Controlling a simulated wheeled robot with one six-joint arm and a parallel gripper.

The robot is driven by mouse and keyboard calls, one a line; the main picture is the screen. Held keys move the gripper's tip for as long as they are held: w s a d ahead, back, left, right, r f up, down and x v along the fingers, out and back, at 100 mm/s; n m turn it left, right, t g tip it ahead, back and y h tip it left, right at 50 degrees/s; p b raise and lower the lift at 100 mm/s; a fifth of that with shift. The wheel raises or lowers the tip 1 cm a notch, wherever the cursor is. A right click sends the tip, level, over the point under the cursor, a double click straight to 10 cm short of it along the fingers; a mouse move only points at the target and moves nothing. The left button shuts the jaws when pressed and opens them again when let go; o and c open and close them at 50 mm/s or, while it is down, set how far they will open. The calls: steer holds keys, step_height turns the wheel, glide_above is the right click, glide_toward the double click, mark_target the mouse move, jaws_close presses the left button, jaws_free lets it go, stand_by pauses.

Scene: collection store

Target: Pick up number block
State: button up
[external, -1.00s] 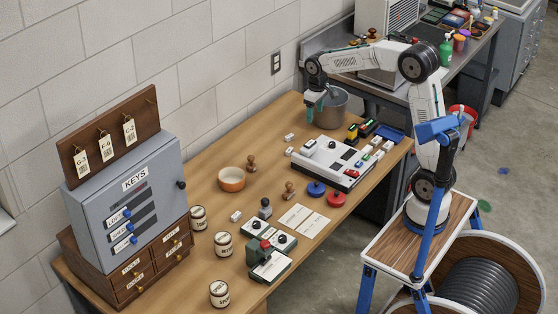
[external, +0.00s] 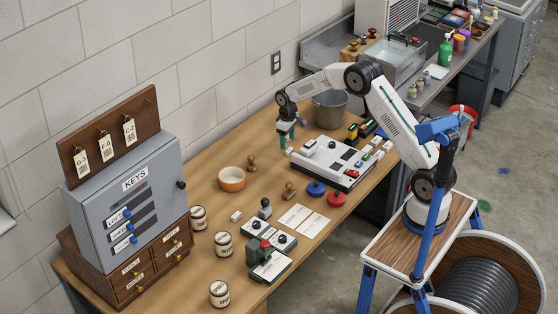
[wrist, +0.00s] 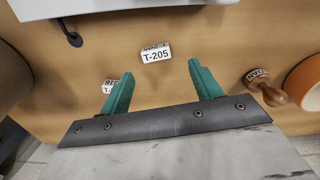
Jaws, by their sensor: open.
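A small white number block (wrist: 155,52) marked T-205 lies on the wooden bench in the wrist view, ahead of and between my fingertips. A second white block (wrist: 109,86) is partly hidden behind my left finger. My gripper (wrist: 160,69) has two teal fingers spread apart with nothing between them. In the external view my gripper (external: 286,145) points down over the bench, left of the white panel. The blocks beneath it are mostly hidden there by the fingers. Another small white block (external: 236,216) lies farther forward on the bench.
A grey bucket (external: 330,108) stands behind the gripper. A white panel (external: 331,164) lies to its right. An orange bowl (external: 231,179) and a wooden stamp (external: 252,163) stand to the left; the stamp also shows in the wrist view (wrist: 265,88). Bare bench lies between.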

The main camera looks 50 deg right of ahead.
mark_target(289, 151)
steer(key=f, duration=0.4)
steer(key=shift+s+d+f, duration=0.1)
steer(key=shift+d+f, duration=0.1)
steer(key=shift+f, duration=0.05)
steer(key=c, duration=1)
steer(key=shift+r, duration=0.1)
steer(key=shift+c, duration=0.2)
